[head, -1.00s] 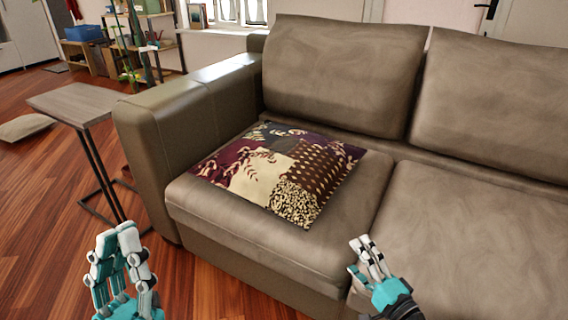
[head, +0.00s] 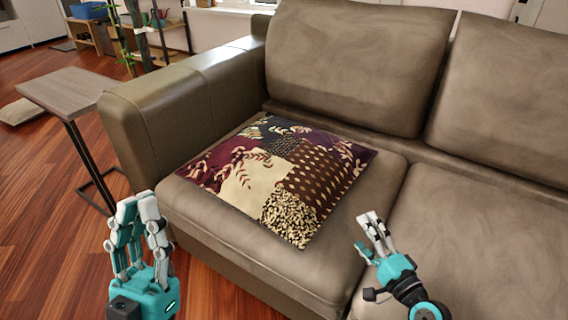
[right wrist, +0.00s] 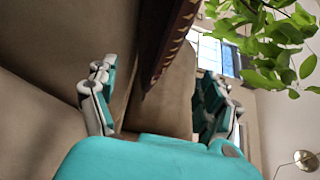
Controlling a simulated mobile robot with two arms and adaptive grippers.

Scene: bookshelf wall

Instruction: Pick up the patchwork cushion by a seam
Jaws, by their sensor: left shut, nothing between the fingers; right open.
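The patchwork cushion (head: 275,178) lies flat on the left seat of the brown sofa in the head view. It has maroon, cream, dark and dotted patches. In the right wrist view its dark edge (right wrist: 172,45) shows ahead, between the open fingers and apart from them. My right gripper (head: 372,228) is open and empty, to the right of the cushion's near right corner. It also shows in the right wrist view (right wrist: 155,95). My left gripper (head: 137,205) is shut and empty, in front of the sofa's left arm, left of and nearer than the cushion.
The brown sofa (head: 480,215) has a thick left armrest (head: 185,95) beside the cushion and back cushions behind it. A small side table (head: 68,90) stands left of the sofa. The right seat is clear. A leafy plant (right wrist: 270,35) shows in the right wrist view.

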